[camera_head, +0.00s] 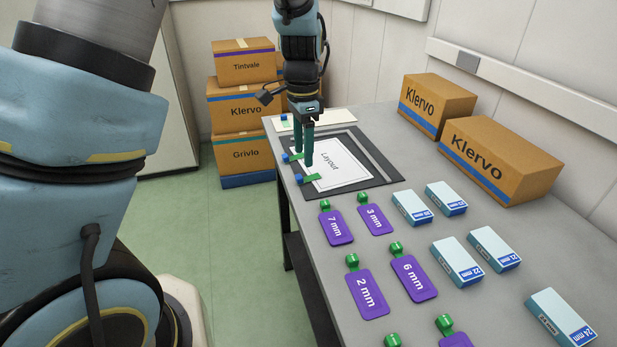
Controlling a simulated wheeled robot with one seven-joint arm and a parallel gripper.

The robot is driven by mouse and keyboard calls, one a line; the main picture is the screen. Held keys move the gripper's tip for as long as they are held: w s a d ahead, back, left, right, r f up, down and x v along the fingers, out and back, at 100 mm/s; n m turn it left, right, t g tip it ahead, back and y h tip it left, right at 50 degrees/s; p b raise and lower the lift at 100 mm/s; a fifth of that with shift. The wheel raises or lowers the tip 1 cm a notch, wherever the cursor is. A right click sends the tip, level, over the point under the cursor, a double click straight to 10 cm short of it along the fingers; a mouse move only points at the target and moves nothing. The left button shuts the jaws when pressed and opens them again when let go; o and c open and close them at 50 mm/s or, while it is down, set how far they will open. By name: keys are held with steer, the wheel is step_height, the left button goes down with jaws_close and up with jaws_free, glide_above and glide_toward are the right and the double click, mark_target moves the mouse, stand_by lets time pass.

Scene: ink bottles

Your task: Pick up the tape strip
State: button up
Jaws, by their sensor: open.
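A white sheet marked "Layout" (338,165) lies on a dark mat (372,186) on the table. A green strip with a blue block (299,179) at its end lies at the sheet's near left corner. A second green strip with a blue block (285,157) lies at the left edge, close to the fingers. A third strip with a blue block (284,117) is on a pale board behind the mat. No strip is labelled as tape. My gripper (303,159) points down, open, over the sheet's left edge. The fingers partly hide that area; I cannot tell whether they touch a strip.
Purple tags with green knobs, such as "7 mm" (336,226), and pale blue boxes (412,208) cover the near table. Klervo cartons (500,160) stand along the wall side. More cartons (237,107) are stacked beyond the table. The floor at left is clear.

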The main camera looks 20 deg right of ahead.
mark_target(300, 175)
steer(key=shift+w+a+f+p, duration=0.15)
steer(key=shift+f+p, duration=0.35)
steer(key=shift+f, duration=1.1)
steer(key=shift+w+a+f+p, duration=0.15)
steer(key=shift+f+p, duration=0.3)
steer(key=shift+f, duration=1.15)
steer(key=c, duration=0.9)
